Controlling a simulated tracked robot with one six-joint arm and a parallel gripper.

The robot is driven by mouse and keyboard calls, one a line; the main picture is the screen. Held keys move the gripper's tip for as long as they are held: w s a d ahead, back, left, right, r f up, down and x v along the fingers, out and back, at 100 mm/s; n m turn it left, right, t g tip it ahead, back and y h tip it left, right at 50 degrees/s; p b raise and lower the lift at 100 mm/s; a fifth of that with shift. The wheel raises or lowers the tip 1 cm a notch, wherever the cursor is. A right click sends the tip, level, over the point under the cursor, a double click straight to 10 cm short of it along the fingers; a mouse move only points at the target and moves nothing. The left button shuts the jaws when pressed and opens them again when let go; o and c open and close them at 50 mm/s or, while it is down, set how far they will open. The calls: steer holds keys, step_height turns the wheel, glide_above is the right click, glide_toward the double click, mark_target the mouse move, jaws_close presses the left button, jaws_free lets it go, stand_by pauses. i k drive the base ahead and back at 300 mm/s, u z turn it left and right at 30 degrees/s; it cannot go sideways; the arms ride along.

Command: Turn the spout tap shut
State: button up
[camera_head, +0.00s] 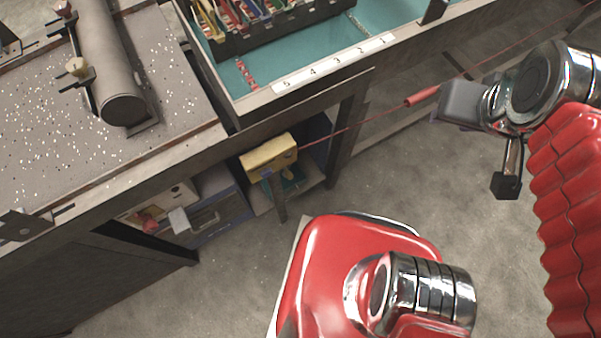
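I cannot make out for certain which part is the spout tap. A grey pipe (107,70) lies on the speckled bench at upper left, with a small beige knob (77,67) on a dark bracket at its left side. A yellow box (268,158) sits under the bench edge, with a dark post or spout hanging below it. The dark grey block at the end of my arm, at upper right, seems to be my gripper (464,104). It is well apart from the pipe and the yellow box. Its fingers do not show clearly, so its opening cannot be told.
A teal tray (330,70) with a numbered strip and a rack of coloured items stands at the top. A red cable with a red sleeve (422,97) runs from the yellow box to upper right. A blue-grey cabinet (210,212) stands under the bench. The floor between is clear.

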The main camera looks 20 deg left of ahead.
mark_target(287, 174)
steer(key=z, duration=0.1)
steer(key=k, duration=1.2)
steer(key=u, duration=1.5)
steer(key=i, duration=1.05)
steer(key=u, duration=0.1)
